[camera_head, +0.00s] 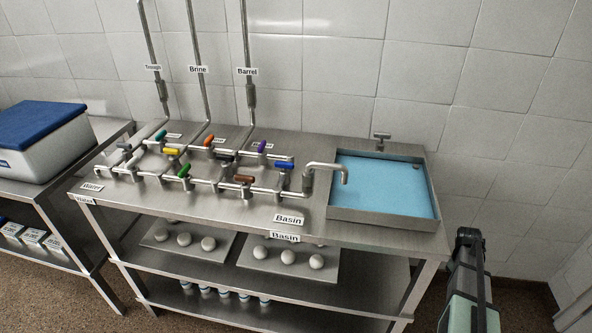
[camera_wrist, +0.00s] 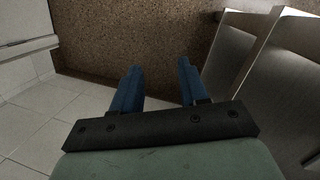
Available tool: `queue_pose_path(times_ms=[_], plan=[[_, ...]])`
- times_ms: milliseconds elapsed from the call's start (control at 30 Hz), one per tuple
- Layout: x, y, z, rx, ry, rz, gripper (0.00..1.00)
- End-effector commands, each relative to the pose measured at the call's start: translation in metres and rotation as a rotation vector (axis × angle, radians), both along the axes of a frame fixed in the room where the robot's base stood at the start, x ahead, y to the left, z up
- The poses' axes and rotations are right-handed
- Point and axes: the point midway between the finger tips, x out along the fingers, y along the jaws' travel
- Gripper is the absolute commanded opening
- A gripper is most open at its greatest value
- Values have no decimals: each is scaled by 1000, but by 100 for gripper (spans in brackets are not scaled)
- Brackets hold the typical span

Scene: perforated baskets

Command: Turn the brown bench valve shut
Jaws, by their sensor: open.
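The brown bench valve (camera_head: 244,180) sits on the pipework on the metal bench (camera_head: 310,221), on the row nearest the front edge. Its handle lies roughly sideways in the picture, along the pipe; the exact angle is hard to tell at this size. A green valve (camera_head: 184,171) is to its left and a blue valve (camera_head: 284,165) to its upper right. My gripper (camera_wrist: 160,72) is open and empty in the wrist view, with two blue fingers apart above the floor. It is far from the valve. In the head view part of my arm shows at the lower right, beside the bench.
Yellow (camera_head: 171,151), orange (camera_head: 208,141), teal (camera_head: 160,135) and purple (camera_head: 262,146) valves crowd the pipes nearby. A curved spout (camera_head: 325,166) reaches over a blue-filled basin (camera_head: 433,217) at the right. A cool box (camera_head: 45,145) stands on the left table. Shelves below hold trays with round items.

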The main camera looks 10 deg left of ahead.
Motion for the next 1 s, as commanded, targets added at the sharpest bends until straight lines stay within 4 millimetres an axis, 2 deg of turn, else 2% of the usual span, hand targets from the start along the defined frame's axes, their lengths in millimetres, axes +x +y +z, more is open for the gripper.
queue_pose_path(times_ms=[33,167,300,367,600,767,867,967,1000], plan=[[25,-13,17,-37,-15,40,44],[69,-41,61,-132,-33,145,44],[114,-67,116,-242,-45,252,44],[133,-76,142,-289,-49,297,44],[200,-98,254,-474,-53,457,44],[232,-100,318,-569,-51,534,44],[247,-92,352,-609,-52,574,44],[261,-66,381,-618,-71,613,44],[265,-49,387,-608,-82,629,44]])
